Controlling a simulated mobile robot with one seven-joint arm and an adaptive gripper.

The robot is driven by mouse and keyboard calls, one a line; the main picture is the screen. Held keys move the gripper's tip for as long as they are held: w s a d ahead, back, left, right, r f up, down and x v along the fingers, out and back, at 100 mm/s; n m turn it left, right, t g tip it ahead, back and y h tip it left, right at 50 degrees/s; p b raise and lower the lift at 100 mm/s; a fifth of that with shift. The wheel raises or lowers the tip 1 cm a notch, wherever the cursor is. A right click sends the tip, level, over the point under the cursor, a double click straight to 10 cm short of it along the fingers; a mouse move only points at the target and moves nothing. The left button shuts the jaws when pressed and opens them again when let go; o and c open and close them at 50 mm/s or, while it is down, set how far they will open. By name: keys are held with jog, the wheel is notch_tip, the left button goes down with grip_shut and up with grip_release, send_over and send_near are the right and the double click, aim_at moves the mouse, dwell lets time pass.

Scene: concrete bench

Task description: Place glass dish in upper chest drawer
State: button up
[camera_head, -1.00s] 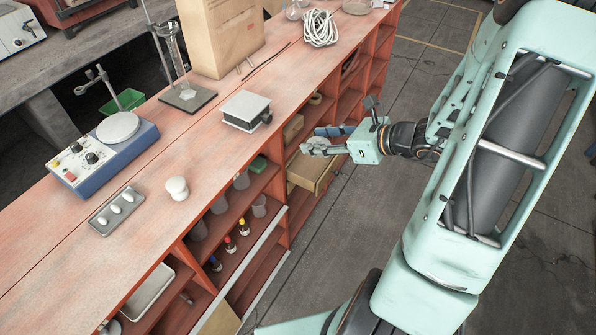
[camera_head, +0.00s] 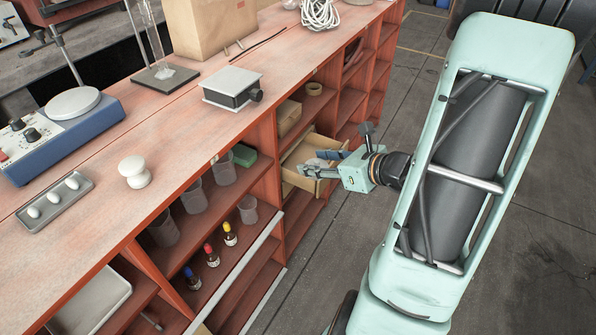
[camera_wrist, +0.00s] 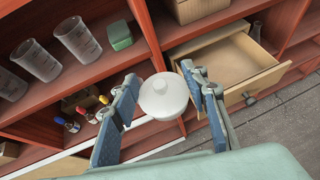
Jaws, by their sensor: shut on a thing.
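My gripper (camera_wrist: 164,97) is shut on a small white round dish with a knob on top, the glass dish (camera_wrist: 163,101), held between its two blue-padded fingers. In the head view my gripper (camera_head: 328,162) is in front of the shelving, and the fingers mostly hide the dish. An open wooden drawer (camera_head: 290,178) sticks out of the shelving just behind the fingers. In the wrist view this drawer (camera_wrist: 268,82) is right of the dish, with its inside empty where visible and a dark knob on its front. The dish appears outside the drawer.
The red bench top (camera_head: 100,205) holds a similar white lidded pot (camera_head: 135,172), a metal box (camera_head: 232,88) and a paper bag (camera_head: 210,30). Beakers (camera_head: 193,195) and several small bottles (camera_head: 212,254) stand on shelves left of the drawer. The floor (camera_head: 480,260) to the right is clear.

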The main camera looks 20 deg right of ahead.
jog(key=shift+w+d+f+b, duration=0.1)
jog(key=shift+w+f+b, duration=0.15)
jog(key=shift+f, duration=0.4)
jog(key=w+d+f+b, duration=0.1)
jog(key=w+f, duration=0.2)
jog(key=w, duration=0.1)
jog(key=w+d+f+b, duration=0.1)
jog(key=w+f, duration=0.2)
jog(key=w, duration=0.1)
jog(key=w+d+f+b, duration=0.1)
jog(key=w+f+b, duration=0.1)
jog(key=w+f, duration=0.1)
jog(key=shift+w+d, duration=0.1)
jog(key=shift+w, duration=0.7)
jog(key=shift+w+f, duration=0.15)
jog(key=shift+f, duration=0.05)
jog(key=f, duration=0.1)
jog(key=f+b, duration=0.1)
jog(key=f, duration=0.1)
jog(key=shift+w+d+f, duration=0.1)
jog(key=shift+w+f, duration=0.1)
jog(key=shift+f, duration=0.05)
jog(key=shift+r, duration=0.1)
jog(key=shift+f+b, duration=0.55)
jog(key=shift+b, duration=0.15)
jog(key=shift+f, duration=0.1)
